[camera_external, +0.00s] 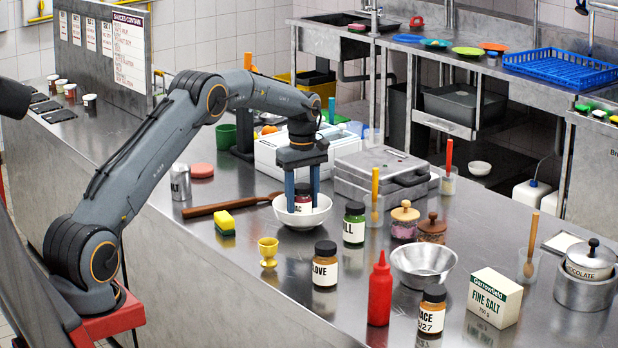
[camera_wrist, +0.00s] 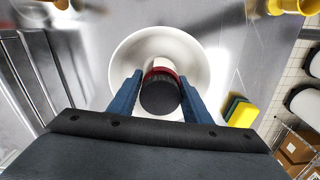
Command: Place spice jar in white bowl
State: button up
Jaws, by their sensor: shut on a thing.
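A spice jar with a dark lid and a white label (camera_external: 303,203) is between the blue fingers of my gripper (camera_external: 303,196). My gripper is shut on it, pointing straight down. The jar is upright and inside the white bowl (camera_external: 322,212), within its rim. In the wrist view the jar's black lid (camera_wrist: 160,95) and red band show between the fingers (camera_wrist: 158,95), with the white bowl (camera_wrist: 195,60) around and below. Whether the jar's base touches the bowl's bottom is hidden.
Other spice jars (camera_external: 325,268) (camera_external: 354,225) stand in front and right.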

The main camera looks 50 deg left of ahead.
jog(key=shift+f, duration=0.15)
jog(key=o, duration=1.2)
jog(key=shift+o, duration=0.2)
notch_tip(320, 180, up, 12)
jog(key=b, duration=0.4)
jog(key=s+d+f+m, duration=0.3)
jog(key=s+d+m, duration=0.25)
jog(key=d, duration=0.45)
jog(key=s+d+f+m, duration=0.3)
jog(key=s+d+f, duration=0.1)
jog(key=s, duration=0.7)
jog(key=s+d+f+m, duration=0.4)
jog(key=s+d, duration=0.2)
jog(key=s, duration=0.5)
jog(key=s+d+f+m, duration=0.3)
jog(key=s+d+f, duration=0.1)
jog(key=s, duration=0.8)
jog(key=shift+d+f+m+t, duration=0.15)
jog(key=shift+d+m+t, duration=0.25)
jog(key=shift+d, duration=0.35)
